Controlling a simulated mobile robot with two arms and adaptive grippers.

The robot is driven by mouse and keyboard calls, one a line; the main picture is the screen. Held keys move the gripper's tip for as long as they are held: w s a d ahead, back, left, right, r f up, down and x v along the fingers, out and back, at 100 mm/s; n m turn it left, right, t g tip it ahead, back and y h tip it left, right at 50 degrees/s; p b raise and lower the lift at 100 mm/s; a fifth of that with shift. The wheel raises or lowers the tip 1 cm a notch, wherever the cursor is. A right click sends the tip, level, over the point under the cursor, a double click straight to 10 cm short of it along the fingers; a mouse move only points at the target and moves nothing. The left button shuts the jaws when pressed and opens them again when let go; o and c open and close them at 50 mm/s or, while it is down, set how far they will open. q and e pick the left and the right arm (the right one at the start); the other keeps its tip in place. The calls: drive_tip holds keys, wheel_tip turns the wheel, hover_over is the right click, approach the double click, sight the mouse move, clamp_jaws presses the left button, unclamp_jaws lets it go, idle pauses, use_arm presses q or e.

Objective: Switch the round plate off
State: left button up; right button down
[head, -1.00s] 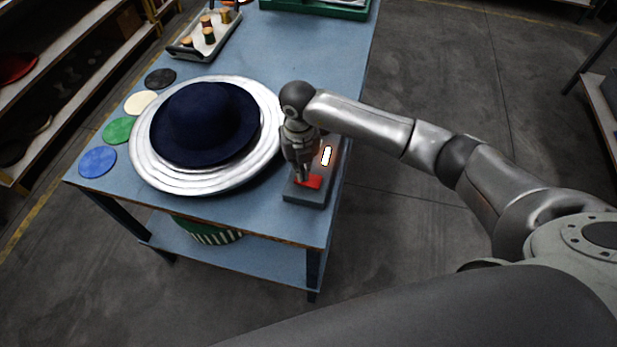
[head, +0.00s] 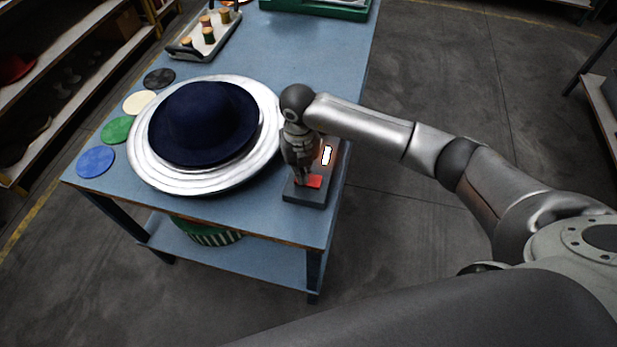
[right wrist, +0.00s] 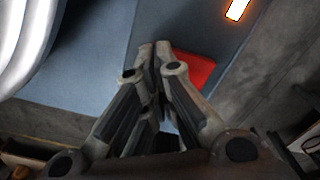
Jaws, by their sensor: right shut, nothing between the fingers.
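The round plate (head: 147,166) is a silver stepped disc on the blue table, with a dark navy wide-brimmed hat (head: 201,118) on it. To its right is a dark grey switch box (head: 305,197) with a red rocker (head: 313,181) and a glowing white light with an orange edge (head: 327,155). My right gripper (head: 300,182) is shut and points down at the box, beside the red rocker. In the right wrist view its fingertips (right wrist: 156,48) are together, just left of the red rocker (right wrist: 194,68). I cannot tell whether they touch it. My left gripper is not in view.
Blue, green, cream and dark discs (head: 117,130) lie along the table's left edge. A tray with several spools (head: 204,42) stands behind the plate. A green tray (head: 316,8) is at the far end. The table (head: 290,60) is clear between them. Shelves stand at left.

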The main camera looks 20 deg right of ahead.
drive_tip(key=shift+f, duration=0.2)
drive_tip(key=shift+r, duration=0.1)
drive_tip(key=shift+r+p, duration=2.3)
drive_tip(key=shift+r, duration=1.2)
drive_tip(key=shift+f, duration=0.1)
